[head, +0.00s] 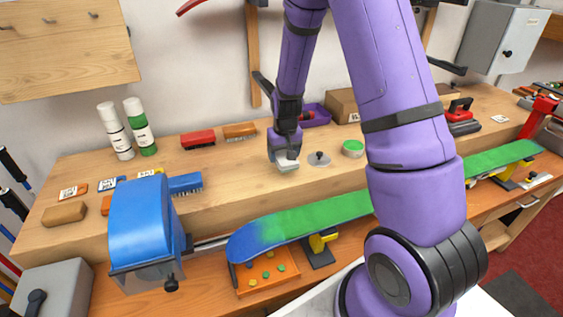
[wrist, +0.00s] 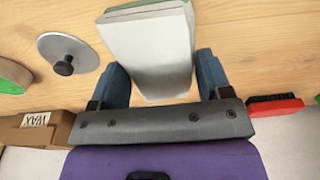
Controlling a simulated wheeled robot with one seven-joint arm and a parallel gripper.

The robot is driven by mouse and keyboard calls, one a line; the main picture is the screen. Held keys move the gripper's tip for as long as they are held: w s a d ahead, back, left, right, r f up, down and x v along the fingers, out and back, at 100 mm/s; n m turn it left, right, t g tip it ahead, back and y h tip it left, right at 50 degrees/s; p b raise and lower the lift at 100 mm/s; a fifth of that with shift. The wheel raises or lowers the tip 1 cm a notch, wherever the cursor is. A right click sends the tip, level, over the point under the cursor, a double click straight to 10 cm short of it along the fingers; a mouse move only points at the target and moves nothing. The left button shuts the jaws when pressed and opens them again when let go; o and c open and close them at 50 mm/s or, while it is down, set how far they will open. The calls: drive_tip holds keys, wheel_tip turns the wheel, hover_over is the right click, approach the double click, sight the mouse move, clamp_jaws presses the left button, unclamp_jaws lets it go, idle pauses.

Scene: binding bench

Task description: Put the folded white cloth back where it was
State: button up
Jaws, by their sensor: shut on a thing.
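The folded white cloth (head: 287,165) is a pale block between my fingers at the middle of the wooden bench shelf. It also shows in the wrist view (wrist: 152,62), with a greenish edge along its far end. My gripper (head: 286,154) points down and is shut on the cloth. In the wrist view my gripper (wrist: 163,78) has one blue finger on each side of it. The cloth is at or just above the wood; I cannot tell whether it touches. Part of it is hidden by my gripper in the head view.
A grey disc with a black knob (head: 319,158) and a green-topped tin (head: 353,148) lie just right of the cloth. Red (head: 197,139) and brown (head: 240,131) brushes lie behind left. Bare wood lies left of the cloth.

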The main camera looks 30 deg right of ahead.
sight(282, 155)
drive_tip(key=shift+w+a, duration=0.3)
drive_tip(key=shift+f, duration=1.8)
drive_tip(key=o, duration=0.8)
drive_tip(key=shift+f, duration=0.1)
